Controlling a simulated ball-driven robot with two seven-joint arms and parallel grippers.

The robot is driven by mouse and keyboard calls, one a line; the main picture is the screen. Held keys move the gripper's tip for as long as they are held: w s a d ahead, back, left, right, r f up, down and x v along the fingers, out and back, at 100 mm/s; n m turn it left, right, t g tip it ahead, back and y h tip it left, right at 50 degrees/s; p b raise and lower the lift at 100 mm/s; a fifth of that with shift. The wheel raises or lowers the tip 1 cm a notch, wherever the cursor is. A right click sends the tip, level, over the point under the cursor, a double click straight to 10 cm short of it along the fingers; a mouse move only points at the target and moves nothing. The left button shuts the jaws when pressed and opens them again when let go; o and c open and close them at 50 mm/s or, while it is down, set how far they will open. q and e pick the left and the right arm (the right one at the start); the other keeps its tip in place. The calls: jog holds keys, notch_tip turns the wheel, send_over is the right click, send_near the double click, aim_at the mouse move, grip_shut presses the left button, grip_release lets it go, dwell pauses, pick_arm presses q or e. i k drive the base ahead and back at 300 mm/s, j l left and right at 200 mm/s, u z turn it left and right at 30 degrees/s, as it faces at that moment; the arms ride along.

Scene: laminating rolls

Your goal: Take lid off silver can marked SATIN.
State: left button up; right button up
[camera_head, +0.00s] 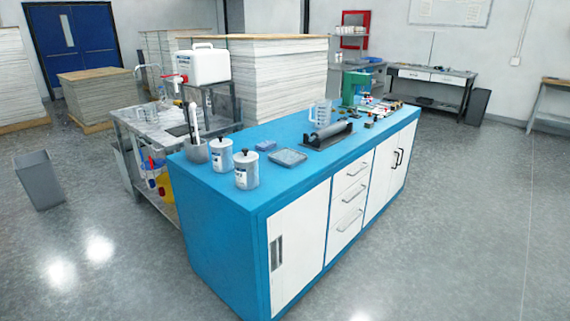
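Two silver cans with dark-knobbed lids stand upright near the front left corner of the blue-topped bench (275,181). The nearer can (247,172) is to the right, and the other can (221,157) is behind it to the left. Both lids are on: the nearer lid (245,157) and the farther lid (220,143). Each can has a label, but the print is too small to read, so I cannot tell which is marked SATIN. Neither of my grippers is in view.
A grey tray (288,156), a small blue block (266,145), a roller in a black holder (328,135) and a clear measuring jug (320,113) are on the bench. A grey pot (195,151) with tools stands behind the cans. Floor is free in front.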

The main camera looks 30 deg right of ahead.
aim_at(221, 142)
jog(key=i+j+z, duration=0.15)
jog(key=j+z, duration=0.3)
jog(key=i+j+z, duration=0.15)
jog(key=z, duration=0.35)
jog(key=j+z, duration=0.6)
jog(key=j, duration=0.7)
jog(key=k+j+z, duration=0.1)
jog(key=j, duration=0.8)
jog(key=k+j+z, duration=0.15)
jog(key=j, duration=0.7)
jog(key=i, duration=0.05)
